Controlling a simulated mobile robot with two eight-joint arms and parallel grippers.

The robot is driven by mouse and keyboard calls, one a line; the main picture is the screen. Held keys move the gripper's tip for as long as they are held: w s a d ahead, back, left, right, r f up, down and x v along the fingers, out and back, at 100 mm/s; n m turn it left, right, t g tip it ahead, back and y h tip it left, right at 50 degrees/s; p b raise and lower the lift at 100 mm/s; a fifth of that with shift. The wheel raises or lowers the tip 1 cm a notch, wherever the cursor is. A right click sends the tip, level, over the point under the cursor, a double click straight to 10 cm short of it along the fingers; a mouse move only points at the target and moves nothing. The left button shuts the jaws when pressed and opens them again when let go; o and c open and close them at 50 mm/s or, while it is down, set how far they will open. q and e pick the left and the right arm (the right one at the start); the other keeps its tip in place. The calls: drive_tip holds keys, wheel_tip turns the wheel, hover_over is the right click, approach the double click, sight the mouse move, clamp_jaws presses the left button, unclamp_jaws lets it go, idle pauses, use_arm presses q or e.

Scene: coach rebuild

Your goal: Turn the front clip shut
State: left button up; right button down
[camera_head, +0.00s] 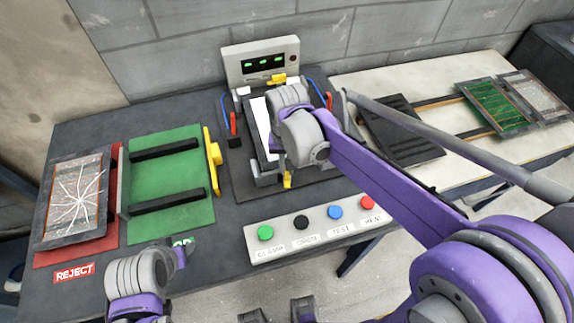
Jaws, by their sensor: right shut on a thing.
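A test fixture (233,187) stands mid-table, with a board partly hidden under my right wrist. The yellow front clip (288,181) shows as a small piece at the fixture's near edge. Its upper part and exact angle are hidden. My right gripper (285,166) reaches down over it and is shut on it; the wrist covers most of the fingers. Another yellow clip (277,80) sits at the fixture's back. My left arm shows at the lower left; near its wrist a grey and purple part (180,256) is visible, but its jaws are unclear.
A button panel (316,240) lies in front of the fixture. A green tray (142,189) and a red reject tray (98,247) with a cracked-looking panel (73,212) lie left. A display box (236,72) stands behind. Green boards (493,106) lie on the right table.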

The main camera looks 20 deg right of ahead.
drive_tip(key=shift+n, duration=1.5)
drive_tip(key=c, duration=0.9)
unclamp_jaws()
